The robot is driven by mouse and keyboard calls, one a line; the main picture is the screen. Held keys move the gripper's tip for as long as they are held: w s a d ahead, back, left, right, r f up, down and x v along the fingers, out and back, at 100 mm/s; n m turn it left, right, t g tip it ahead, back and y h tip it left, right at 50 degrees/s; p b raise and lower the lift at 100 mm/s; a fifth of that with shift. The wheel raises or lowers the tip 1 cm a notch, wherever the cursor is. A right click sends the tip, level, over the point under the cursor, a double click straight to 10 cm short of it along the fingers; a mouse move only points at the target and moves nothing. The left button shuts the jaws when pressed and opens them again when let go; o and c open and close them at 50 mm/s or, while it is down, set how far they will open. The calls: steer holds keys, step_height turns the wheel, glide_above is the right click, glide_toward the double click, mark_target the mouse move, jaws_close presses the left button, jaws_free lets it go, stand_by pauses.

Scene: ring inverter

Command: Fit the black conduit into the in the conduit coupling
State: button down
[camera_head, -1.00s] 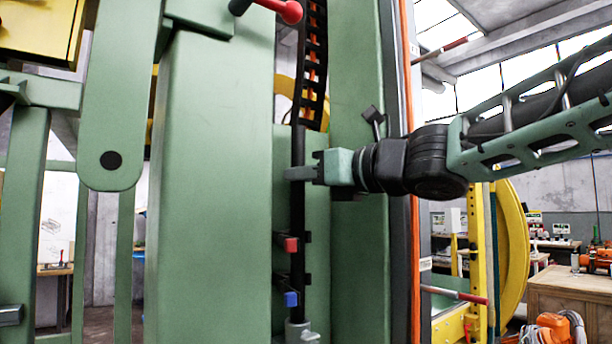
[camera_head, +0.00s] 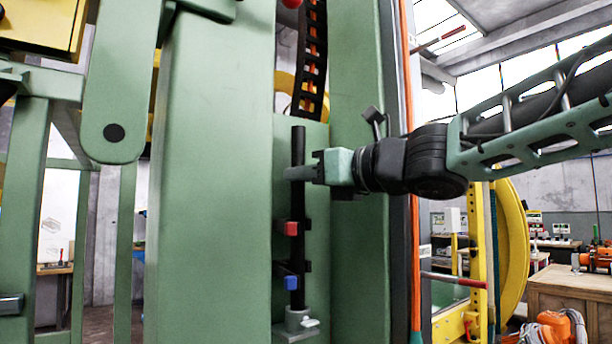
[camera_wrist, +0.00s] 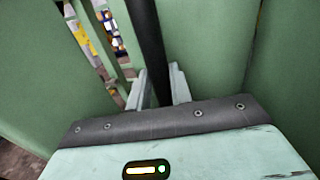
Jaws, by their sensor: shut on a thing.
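The black conduit (camera_head: 298,205) stands upright in front of the green machine panel in the head view. Its lower end meets the grey metal conduit coupling (camera_head: 298,321) at the bottom; whether it sits inside cannot be told for sure. My gripper (camera_head: 300,173) is shut on the conduit near its upper end, coming in from the right. In the wrist view the conduit (camera_wrist: 148,45) runs between my two fingers (camera_wrist: 157,88). A red clip (camera_head: 290,228) and a blue clip (camera_head: 291,282) sit against the conduit below my gripper.
Green columns (camera_head: 210,180) stand close on the left and right of the conduit. A black cable chain (camera_head: 312,60) hangs above the conduit's top. An orange vertical hose (camera_head: 415,250) runs at the right.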

steer(key=shift+f+b, duration=0.4)
steer(key=c, duration=1.2)
jaws_free()
steer(key=shift+o, duration=0.2)
steer(key=shift+d, duration=0.1)
steer(key=p+v, duration=1.5)
steer(key=v, duration=0.2)
steer(key=shift+s, duration=0.2)
